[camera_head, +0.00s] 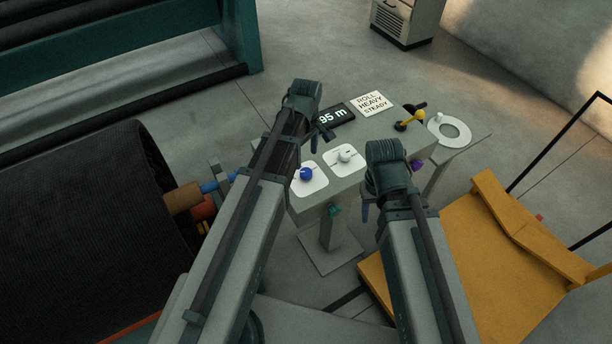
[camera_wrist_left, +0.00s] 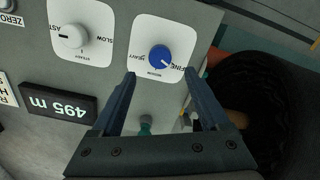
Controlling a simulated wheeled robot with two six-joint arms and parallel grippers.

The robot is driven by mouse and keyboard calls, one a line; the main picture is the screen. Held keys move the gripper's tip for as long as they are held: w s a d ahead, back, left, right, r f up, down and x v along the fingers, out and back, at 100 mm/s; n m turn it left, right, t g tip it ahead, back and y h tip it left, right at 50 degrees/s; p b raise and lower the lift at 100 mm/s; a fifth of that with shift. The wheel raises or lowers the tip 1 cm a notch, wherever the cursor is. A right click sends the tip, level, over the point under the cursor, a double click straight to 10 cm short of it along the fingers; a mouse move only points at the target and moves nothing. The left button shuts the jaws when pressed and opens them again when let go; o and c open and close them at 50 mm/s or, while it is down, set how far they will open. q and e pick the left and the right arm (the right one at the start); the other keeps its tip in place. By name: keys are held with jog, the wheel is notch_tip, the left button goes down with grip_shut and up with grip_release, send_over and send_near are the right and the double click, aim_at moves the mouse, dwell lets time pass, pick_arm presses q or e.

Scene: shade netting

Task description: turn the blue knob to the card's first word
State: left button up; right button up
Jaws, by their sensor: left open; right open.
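The blue knob (camera_head: 306,174) sits on a white plate at the left end of the grey console. In the left wrist view the blue knob (camera_wrist_left: 159,56) has labels reading HEAVY, MEDIUM and FINE around it; its pale mark points toward the FINE side. The white card (camera_head: 371,103) reads ROLL: HEAVY, STEADY. My left gripper (camera_head: 322,134) is open and empty; in its wrist view the fingertips (camera_wrist_left: 160,74) lie either side of the knob's near edge, apparently apart from it. My right gripper (camera_head: 367,209) is open at the console's front, its fingers mostly hidden.
A white knob (camera_head: 346,154) with SLOW, STEADY and FAST labels sits beside the blue one. A large black roll (camera_head: 85,225) stands left.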

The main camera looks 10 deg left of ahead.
aim_at(306, 171)
pick_arm(q)
notch_tip(306, 171, down, 8)
jog(key=b, duration=0.6)
jog(key=shift+r+b, duration=0.15)
jog(key=shift+b, duration=0.15)
jog(key=shift+c, duration=0.2)
grip_shut()
